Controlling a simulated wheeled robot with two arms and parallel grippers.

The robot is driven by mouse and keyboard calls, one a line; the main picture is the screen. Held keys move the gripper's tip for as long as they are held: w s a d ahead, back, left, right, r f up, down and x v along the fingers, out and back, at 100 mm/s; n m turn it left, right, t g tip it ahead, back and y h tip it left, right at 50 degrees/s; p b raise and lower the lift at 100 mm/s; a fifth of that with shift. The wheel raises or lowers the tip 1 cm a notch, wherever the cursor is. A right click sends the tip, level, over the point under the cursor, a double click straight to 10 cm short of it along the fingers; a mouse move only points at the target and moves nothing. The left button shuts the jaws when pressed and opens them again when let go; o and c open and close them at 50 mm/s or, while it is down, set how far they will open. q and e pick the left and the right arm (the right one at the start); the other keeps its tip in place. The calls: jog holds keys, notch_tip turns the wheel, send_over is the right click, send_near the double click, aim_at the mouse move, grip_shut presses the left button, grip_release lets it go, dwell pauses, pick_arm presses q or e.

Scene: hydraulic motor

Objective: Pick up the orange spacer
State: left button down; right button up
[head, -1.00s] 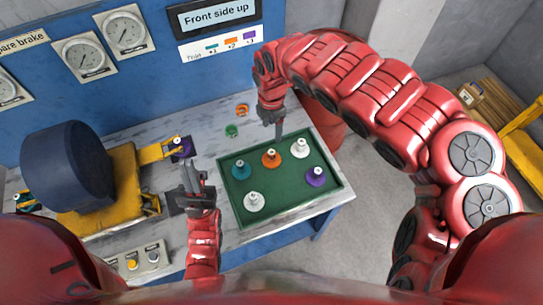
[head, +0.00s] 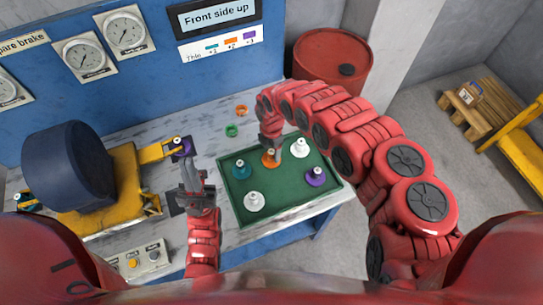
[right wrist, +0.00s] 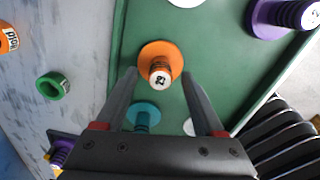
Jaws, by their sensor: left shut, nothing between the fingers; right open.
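An orange flanged piece (head: 267,164) with a post stands upright in the green tray (head: 229,204). In the right wrist view, its wide orange disc (right wrist: 147,54) and numbered post top lie between the fingers. My right gripper (head: 271,150) is open above it, partly hiding it in the head view. In the right wrist view, the open fingers (right wrist: 160,74) straddle the piece; contact cannot be told. A loose orange ring (head: 241,110) lies on the table behind the tray. My left gripper (head: 188,163) is shut and empty, left of the tray.
The tray also holds a teal piece (head: 241,170), a purple piece (head: 315,177) and two white pieces (head: 254,201) around the orange one. A green ring (head: 231,130) lies behind the tray. A yellow-and-dark motor (head: 68,165) stands at left.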

jog(key=shift+s+a+f, duration=0.1)
jog(key=shift+f, duration=1.15)
grip_shut()
